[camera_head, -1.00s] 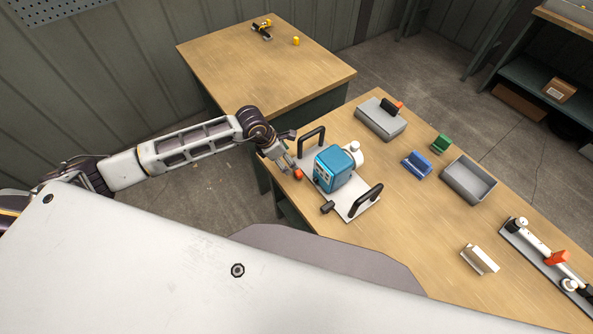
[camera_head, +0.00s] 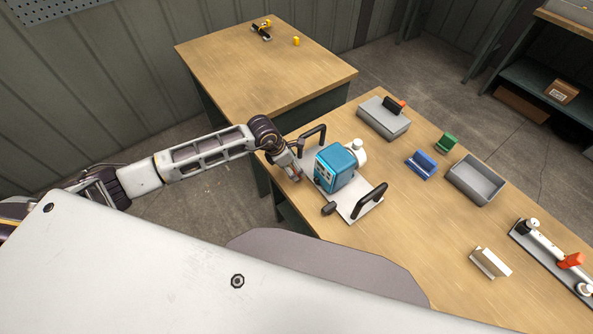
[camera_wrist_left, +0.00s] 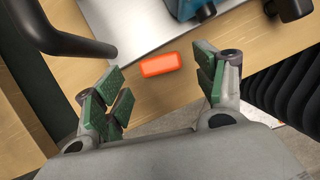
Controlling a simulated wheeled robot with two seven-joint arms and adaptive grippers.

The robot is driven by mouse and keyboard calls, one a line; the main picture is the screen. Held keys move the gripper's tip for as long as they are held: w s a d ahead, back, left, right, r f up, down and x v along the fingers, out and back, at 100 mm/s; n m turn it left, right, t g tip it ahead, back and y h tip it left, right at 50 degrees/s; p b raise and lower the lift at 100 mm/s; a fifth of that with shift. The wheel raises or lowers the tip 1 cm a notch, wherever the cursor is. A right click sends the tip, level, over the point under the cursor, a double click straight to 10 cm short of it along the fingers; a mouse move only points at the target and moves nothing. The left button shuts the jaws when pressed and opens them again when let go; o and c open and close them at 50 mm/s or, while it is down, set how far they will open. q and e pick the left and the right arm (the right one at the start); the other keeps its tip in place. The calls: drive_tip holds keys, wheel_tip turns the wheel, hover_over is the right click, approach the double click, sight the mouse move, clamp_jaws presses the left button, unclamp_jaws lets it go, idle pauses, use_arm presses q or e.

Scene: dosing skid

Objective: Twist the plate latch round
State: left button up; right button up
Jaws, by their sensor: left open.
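The orange latch (camera_wrist_left: 161,64) lies at the near edge of the pale plate (camera_wrist_left: 128,32) in the left wrist view. In the head view the plate (camera_head: 362,210) carries a blue pump (camera_head: 336,168) and two black handles (camera_head: 312,136), and the orange latch is hidden by my gripper. My left gripper (camera_head: 296,174) is at the plate's left edge. In the left wrist view its green-padded fingers (camera_wrist_left: 164,92) are spread, with the latch ahead between them and nothing held. My right gripper is not in view.
A dark knob (camera_head: 329,208) sticks out at the plate's near edge. Grey boxes (camera_head: 383,117), a blue holder (camera_head: 421,165), a green block (camera_head: 449,143) and a white block (camera_head: 490,263) stand to the right. The bench (camera_head: 410,240) is clear in front of them.

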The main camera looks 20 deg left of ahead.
use_arm(q)
drive_tip(key=shift+b+x, duration=1.05)
drive_tip(key=shift+x, duration=0.75)
